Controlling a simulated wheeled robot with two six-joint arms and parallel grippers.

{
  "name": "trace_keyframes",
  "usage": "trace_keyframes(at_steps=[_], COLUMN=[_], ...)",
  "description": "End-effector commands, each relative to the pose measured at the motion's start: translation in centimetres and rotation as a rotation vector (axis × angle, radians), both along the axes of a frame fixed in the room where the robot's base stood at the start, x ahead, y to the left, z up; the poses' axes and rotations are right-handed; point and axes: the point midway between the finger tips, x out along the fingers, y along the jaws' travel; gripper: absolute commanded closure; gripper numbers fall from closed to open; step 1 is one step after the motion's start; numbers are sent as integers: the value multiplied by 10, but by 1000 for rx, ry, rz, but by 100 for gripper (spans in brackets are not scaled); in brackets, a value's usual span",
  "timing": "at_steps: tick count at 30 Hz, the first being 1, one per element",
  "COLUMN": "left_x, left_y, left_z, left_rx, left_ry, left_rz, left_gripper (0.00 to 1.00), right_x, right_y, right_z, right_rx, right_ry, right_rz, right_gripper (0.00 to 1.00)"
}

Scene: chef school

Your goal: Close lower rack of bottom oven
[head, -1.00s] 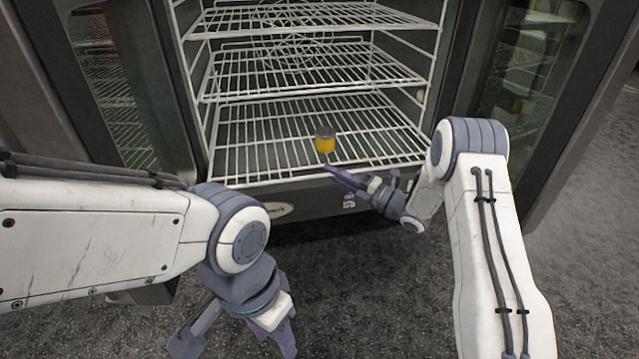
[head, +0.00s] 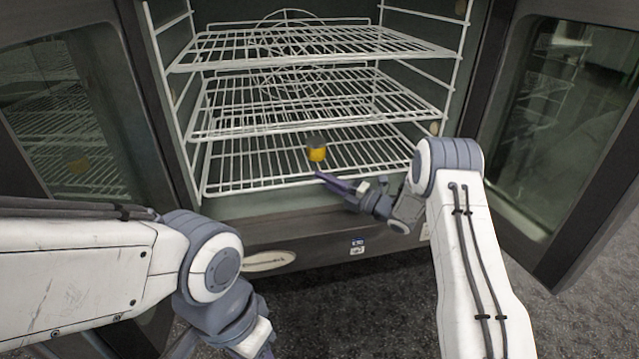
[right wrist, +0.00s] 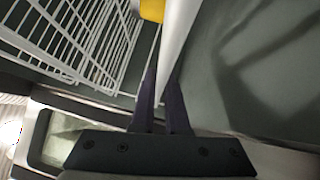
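The lower rack (head: 250,170) of the oven is a white wire shelf with its front edge just behind the oven's front sill (head: 300,209). My right gripper (head: 322,178) is at the middle of the rack's front edge. In the right wrist view, its narrow dark fingers (right wrist: 162,95) close around a white front bar (right wrist: 175,45), beside the yellow jar (right wrist: 152,9). My left gripper (head: 225,348) hangs low at the bottom edge, its fingertips cut off, away from the rack.
Two more wire racks, the middle rack (head: 400,100) and upper rack (head: 300,45), sit above. Open glass doors stand at the left (head: 60,110) and right (head: 560,120). The grey floor lies in front.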

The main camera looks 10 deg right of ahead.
Motion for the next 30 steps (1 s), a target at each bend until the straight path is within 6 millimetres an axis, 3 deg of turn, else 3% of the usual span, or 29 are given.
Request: trace_keyframes(at_steps=[10,11,12,13,23,30], left_x=[0,0,0,0,0,0], left_y=[0,0,0,0,0,0], left_z=[0,0,0,0,2,23], left_rx=[0,0,0,0,0,0], left_ry=[0,0,0,0,0,0], left_rz=[0,0,0,0,0,0], left_gripper=[50,50,50,50,50,50], right_x=[4,4,4,3,1,-21], right_y=[-3,-3,-3,-3,-7,-34], right_z=[-1,-1,-1,-1,0,-1], right_rx=[-3,-3,-3,-2,-2,1], right_ry=[3,3,3,2,1,5], right_rz=[-15,-15,-15,-14,-13,-17], right_gripper=[100,76,61,58,58,58])
